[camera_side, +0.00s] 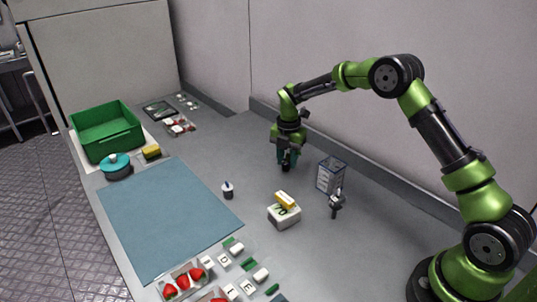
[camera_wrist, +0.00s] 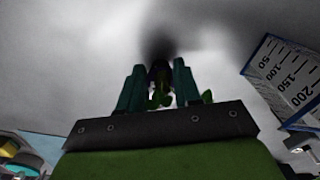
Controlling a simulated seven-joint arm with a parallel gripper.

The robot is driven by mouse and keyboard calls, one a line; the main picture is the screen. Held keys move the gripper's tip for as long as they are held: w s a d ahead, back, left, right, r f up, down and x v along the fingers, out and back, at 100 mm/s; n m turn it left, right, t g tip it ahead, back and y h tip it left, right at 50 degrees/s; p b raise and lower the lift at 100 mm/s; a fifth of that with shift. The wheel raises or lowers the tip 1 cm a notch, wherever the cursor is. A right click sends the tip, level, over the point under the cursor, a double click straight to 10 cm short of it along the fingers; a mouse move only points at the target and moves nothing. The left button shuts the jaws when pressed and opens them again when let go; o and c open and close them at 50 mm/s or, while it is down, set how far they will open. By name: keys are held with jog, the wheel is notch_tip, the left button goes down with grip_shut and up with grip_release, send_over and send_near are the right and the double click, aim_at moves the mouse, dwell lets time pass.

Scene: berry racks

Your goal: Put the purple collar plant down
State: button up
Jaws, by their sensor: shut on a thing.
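My gripper (camera_side: 287,158) points down over the bare grey worktop, in the middle right of the side view. In the wrist view, its two teal fingers (camera_wrist: 159,88) are shut on a dark plant piece (camera_wrist: 159,72) with green leaves (camera_wrist: 160,98) showing between and beside them. The plant's collar colour is too dark to make out. In the side view the plant is a small dark shape below the fingers, at or close to the worktop; I cannot tell whether it touches.
A clear graduated container (camera_side: 330,175) stands right of my gripper. A blue mat (camera_side: 165,215), green crate (camera_side: 106,131) and strawberry trays lie left and front.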

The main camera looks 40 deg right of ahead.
aim_at(287, 154)
jog(key=shift+f, duration=0.15)
jog(key=o, duration=1)
jog(key=s+a+r+m+t, duration=0.1)
jog(key=s+a+r+m, duration=0.15)
jog(key=r, duration=0.75)
jog(key=s+a+r+m+t, duration=0.1)
jog(key=s+r+m, duration=0.2)
jog(key=r, duration=0.7)
jog(key=s+a+r+m+t, duration=0.1)
jog(key=s+m, duration=0.6)
jog(key=s, duration=0.1)
jog(key=s+a+r+m+t+y, duration=0.1)
jog(key=s+a+m+t, duration=0.1)
jog(key=s+m, duration=0.5)
jog(key=s+a+r+m+t+y, duration=0.1)
jog(key=s+m+t, duration=0.1)
jog(key=s+m, duration=0.5)
jog(key=shift+s+a, duration=0.2)
jog(key=shift+s, duration=0.35)
jog(key=shift+s+a, duration=0.2)
jog(key=shift+s, duration=0.35)
